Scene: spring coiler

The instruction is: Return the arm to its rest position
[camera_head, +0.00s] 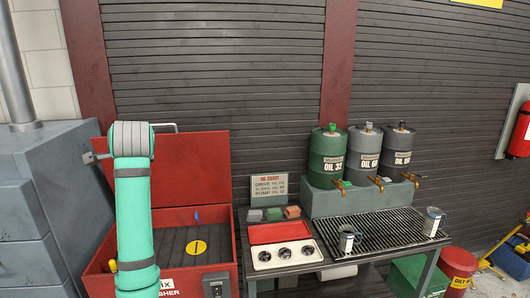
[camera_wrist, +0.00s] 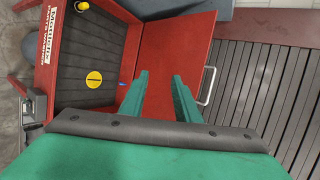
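My teal arm rises in front of the red parts washer (camera_head: 225,213) at the left of the head view, and hides part of it. The fingers of my gripper (camera_wrist: 158,76) show in the wrist view. They stand apart with nothing between them, so the gripper is open and empty. Beyond them is the washer's raised red lid (camera_wrist: 178,50), with a pale handle (camera_wrist: 207,85) to the right of the right finger. I cannot make out the fingers in the head view.
The washer's dark basin holds a yellow round piece (camera_head: 196,247). To the right, a bench holds a red-and-white tray (camera_head: 285,256), two metal mugs (camera_head: 347,240) (camera_head: 432,221) on a grate, and oil drums (camera_head: 328,157) on a stand. A grey cabinet (camera_head: 40,220) stands at the left.

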